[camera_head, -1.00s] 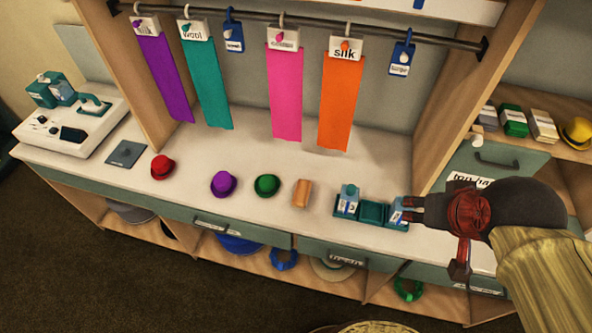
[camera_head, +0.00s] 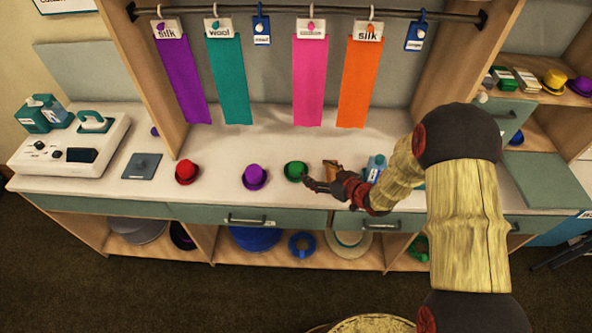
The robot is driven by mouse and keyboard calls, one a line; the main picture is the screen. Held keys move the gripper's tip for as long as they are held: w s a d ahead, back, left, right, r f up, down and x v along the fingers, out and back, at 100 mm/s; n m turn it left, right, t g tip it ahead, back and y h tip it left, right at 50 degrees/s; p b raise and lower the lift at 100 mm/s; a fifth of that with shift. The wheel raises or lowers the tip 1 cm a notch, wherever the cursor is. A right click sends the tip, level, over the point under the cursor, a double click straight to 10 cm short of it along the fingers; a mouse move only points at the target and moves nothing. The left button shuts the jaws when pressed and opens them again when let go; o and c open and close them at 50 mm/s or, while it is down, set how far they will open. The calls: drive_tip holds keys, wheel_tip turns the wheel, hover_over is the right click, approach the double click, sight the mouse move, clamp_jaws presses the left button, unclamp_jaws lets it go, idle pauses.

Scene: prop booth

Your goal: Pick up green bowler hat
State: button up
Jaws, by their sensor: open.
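The green bowler hat (camera_head: 294,170) sits on the white counter, right of the purple hat. My gripper (camera_head: 312,178) is at the right side of the green hat, low over the counter, with its fingers pointing left toward it. The gripper is open, with nothing seen held in it. The fingertips are very close to the hat's brim; whether they touch it cannot be told. My gripper and arm cover part of the counter to the right of the hat.
A purple hat (camera_head: 254,176) and a red hat (camera_head: 186,171) stand to the left. A blue-white box (camera_head: 376,164) is partly hidden by my arm. Cloth strips hang from a rail (camera_head: 300,12) above. The counter behind the hats is clear.

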sight(297, 167)
drive_tip(key=shift+s+a+f+y, duration=0.4)
drive_tip(key=shift+a+f, duration=0.35)
drive_tip(key=shift+b+x, duration=0.3)
drive_tip(key=shift+x, duration=0.6)
drive_tip(key=x, duration=0.2)
drive_tip(key=b+x, duration=0.1)
drive_tip(key=x, duration=0.2)
drive_tip(key=shift+w+a+r+b, duration=0.25)
drive_tip(key=shift+w+a+b, duration=0.05)
drive_tip(key=shift+w+b, duration=0.05)
drive_tip(key=shift+r, duration=0.1)
drive_tip(key=shift+c, duration=0.6)
drive_tip(key=c, duration=1)
